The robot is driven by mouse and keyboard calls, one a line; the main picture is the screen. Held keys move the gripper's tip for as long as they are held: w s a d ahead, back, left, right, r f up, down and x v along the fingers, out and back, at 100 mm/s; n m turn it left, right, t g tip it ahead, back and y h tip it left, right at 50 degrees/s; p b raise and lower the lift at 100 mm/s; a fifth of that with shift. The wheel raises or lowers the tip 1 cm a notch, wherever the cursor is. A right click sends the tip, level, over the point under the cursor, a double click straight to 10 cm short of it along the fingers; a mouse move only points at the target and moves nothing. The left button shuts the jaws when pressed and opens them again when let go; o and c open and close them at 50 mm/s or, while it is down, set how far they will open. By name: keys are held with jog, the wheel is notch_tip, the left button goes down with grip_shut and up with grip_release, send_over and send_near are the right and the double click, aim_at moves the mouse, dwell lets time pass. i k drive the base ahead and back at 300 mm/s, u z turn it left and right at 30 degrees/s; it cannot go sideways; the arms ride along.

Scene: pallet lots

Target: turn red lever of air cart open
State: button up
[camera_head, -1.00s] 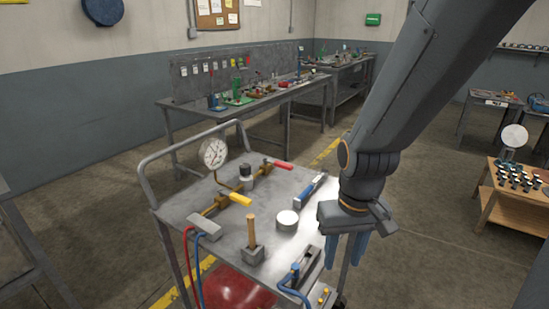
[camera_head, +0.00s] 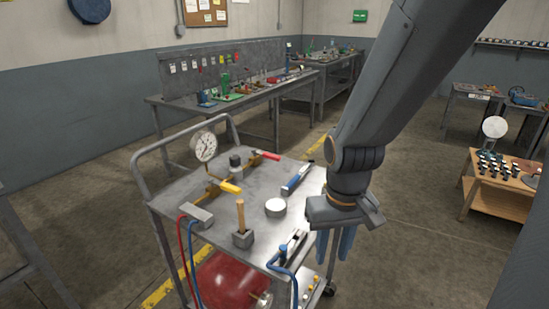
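The air cart (camera_head: 180,187) stands left of centre, a grey metal cart with a bent tube handle. The red lever (camera_head: 266,155) sits on brass piping at the back of its top, beside a dark-capped fitting (camera_head: 236,163). A yellow lever (camera_head: 231,187) lies nearer on another brass pipe, and a round gauge (camera_head: 204,146) stands at the back left. My gripper (camera_head: 334,244) hangs pointing down at the cart's right side, well apart from the red lever. Its two blue fingers show a gap and hold nothing visible.
On the cart top are a wooden-handled tool in a block (camera_head: 241,216), a white round tin (camera_head: 275,207) and a blue-and-silver tool (camera_head: 297,179). A red tank (camera_head: 228,282) is below. Workbenches (camera_head: 250,94) stand behind; a wooden table (camera_head: 498,197) stands right. Floor between is clear.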

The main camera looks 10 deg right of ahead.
aim_at(265, 154)
jog(key=k, duration=1.15)
jog(key=z, duration=0.7)
jog(key=i, duration=0.65)
jog(key=z, duration=0.8)
jog(key=i, duration=0.65)
jog(key=u, duration=0.65)
jog(key=i, duration=0.9)
jog(key=u, duration=0.9)
